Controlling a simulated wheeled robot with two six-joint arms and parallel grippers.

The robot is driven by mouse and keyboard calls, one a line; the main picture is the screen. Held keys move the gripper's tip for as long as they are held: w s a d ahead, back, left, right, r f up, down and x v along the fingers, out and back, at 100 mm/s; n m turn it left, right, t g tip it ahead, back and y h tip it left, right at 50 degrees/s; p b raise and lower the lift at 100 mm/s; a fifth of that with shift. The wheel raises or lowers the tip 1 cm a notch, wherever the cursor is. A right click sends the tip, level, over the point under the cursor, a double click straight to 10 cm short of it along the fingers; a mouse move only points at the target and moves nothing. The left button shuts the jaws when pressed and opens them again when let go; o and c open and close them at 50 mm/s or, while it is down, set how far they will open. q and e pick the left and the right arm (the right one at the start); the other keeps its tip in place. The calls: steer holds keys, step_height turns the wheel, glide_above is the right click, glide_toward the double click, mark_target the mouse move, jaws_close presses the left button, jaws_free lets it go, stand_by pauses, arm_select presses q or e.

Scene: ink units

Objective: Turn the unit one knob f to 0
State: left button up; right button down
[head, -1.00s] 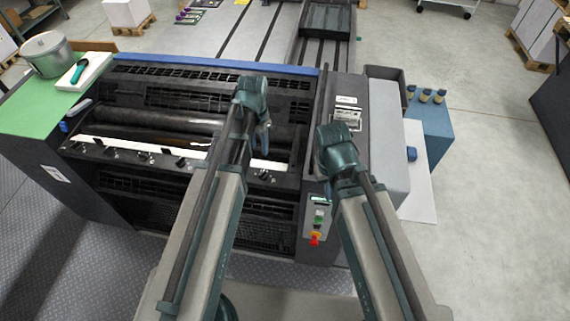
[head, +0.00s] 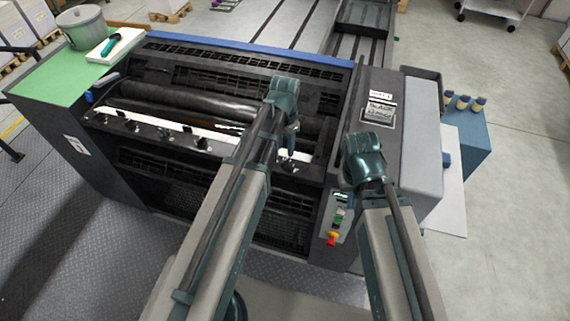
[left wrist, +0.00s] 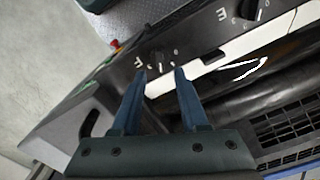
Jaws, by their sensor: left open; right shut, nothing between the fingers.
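Knob f (left wrist: 156,56) is a small dark dial on the dark rail of the ink unit, beside a white letter F in the left wrist view. Small white marks surround it; I cannot read its setting. In the head view it sits at the right end of the knob row (head: 163,134). My left gripper (left wrist: 160,73) is open, its two fingertips just short of knob f, one toward each side, with nothing between them. It also shows in the head view (head: 291,143), pointing down at the rail. My right gripper (head: 364,160) is shut and empty above the unit's right side panel.
Knob E (left wrist: 250,9) is along the rail from knob f. A black roller (head: 170,105) lies behind the white strip. A panel with a red button (head: 332,239) is at the unit's right front. A bucket (head: 87,27) stands on the green top at left.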

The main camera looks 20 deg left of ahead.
mark_target(285, 160)
arm_select(q)
step_height(285, 160, down, 6)
steer(key=b, duration=0.5)
jaws_close()
